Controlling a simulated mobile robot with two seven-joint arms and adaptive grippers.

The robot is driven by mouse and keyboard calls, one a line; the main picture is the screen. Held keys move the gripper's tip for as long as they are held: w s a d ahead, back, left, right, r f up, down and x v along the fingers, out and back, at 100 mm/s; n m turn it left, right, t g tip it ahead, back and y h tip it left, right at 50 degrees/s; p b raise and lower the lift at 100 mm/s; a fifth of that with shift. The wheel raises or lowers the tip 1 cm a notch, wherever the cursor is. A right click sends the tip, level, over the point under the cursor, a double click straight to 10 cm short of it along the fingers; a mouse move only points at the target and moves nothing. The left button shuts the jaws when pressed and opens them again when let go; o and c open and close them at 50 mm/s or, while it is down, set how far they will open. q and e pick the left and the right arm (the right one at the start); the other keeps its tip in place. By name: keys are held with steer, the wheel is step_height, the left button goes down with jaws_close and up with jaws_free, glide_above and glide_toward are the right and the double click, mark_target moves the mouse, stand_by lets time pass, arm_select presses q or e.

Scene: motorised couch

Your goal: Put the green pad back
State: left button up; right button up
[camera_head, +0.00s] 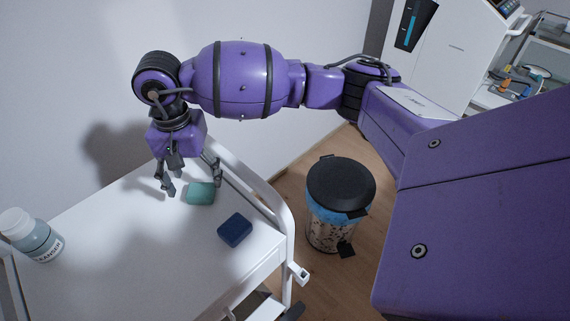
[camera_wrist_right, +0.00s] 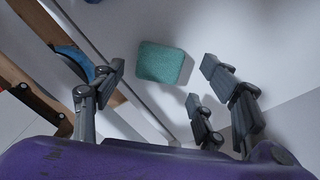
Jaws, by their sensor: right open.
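The green pad (camera_head: 201,194) lies on the white cart top, near its back right edge. It also shows in the right wrist view (camera_wrist_right: 163,63), beyond the fingertips and between the finger on the left and those on the right. My right gripper (camera_head: 191,183) points down just above and behind the pad, with its fingers spread and nothing between them. In the right wrist view my open right gripper (camera_wrist_right: 162,73) shows a gap between the fingers and the pad. My left gripper is not in view.
A dark blue pad (camera_head: 235,230) lies on the cart top (camera_head: 130,260) in front of the green pad. A cleanser bottle (camera_head: 32,236) stands at the left. A raised rail (camera_head: 277,205) borders the right side. A lidded bin (camera_head: 340,190) stands on the floor beyond it.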

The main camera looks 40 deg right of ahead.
mark_target(199, 189)
step_height(199, 189, up, 9)
steer(key=shift+r, duration=0.2)
stand_by(0.3)
